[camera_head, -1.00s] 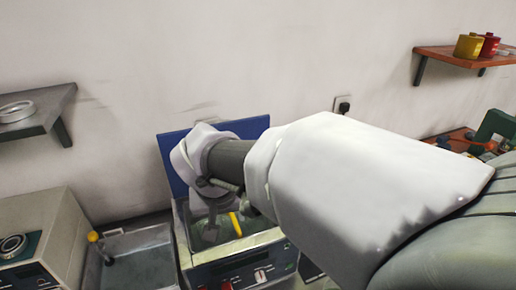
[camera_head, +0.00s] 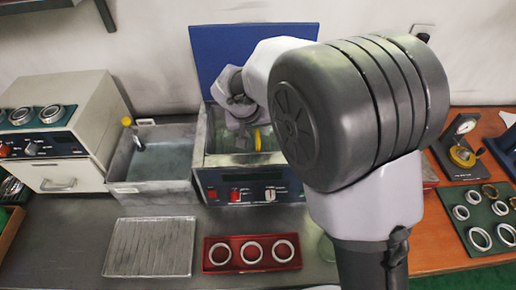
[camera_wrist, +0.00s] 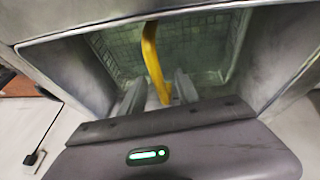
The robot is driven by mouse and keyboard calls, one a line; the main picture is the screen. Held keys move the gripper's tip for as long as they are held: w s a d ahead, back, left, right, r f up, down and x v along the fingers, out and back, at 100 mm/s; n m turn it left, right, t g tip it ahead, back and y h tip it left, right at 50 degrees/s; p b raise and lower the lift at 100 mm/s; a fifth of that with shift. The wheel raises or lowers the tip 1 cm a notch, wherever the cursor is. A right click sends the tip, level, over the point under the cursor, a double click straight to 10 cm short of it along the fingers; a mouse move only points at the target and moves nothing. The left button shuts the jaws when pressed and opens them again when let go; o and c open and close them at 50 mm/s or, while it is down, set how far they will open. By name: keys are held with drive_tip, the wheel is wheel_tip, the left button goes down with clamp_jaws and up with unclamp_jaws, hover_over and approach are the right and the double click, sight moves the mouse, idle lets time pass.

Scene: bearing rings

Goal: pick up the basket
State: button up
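The basket (camera_wrist: 210,48) is a wire mesh one with a yellow handle, inside the open tank of the machine with the blue lid. Its yellow handle (camera_head: 258,138) shows at the tank's mouth in the head view. In the wrist view the handle (camera_wrist: 152,58) runs down toward the space between my two fingers. My gripper (camera_wrist: 158,92) points down into the tank, its fingers apart with the handle between or just beyond them. I cannot tell whether either finger touches it. In the head view my gripper (camera_head: 240,128) is partly hidden by my wrist.
A metal sink-like tray (camera_head: 155,165) with a yellow-topped tap stands left of the tank, beside a white oven-like box (camera_head: 85,115). In front lie a ribbed metal tray (camera_head: 150,247) and a red holder (camera_head: 228,266) with three rings. A green ring board (camera_head: 480,215) is at right.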

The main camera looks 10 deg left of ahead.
drive_tip(key=b+x, duration=0.1)
drive_tip(key=x, duration=0.3)
drive_tip(key=shift+r, duration=0.15)
drive_tip(key=shift+c, duration=1.1)
clamp_jaws()
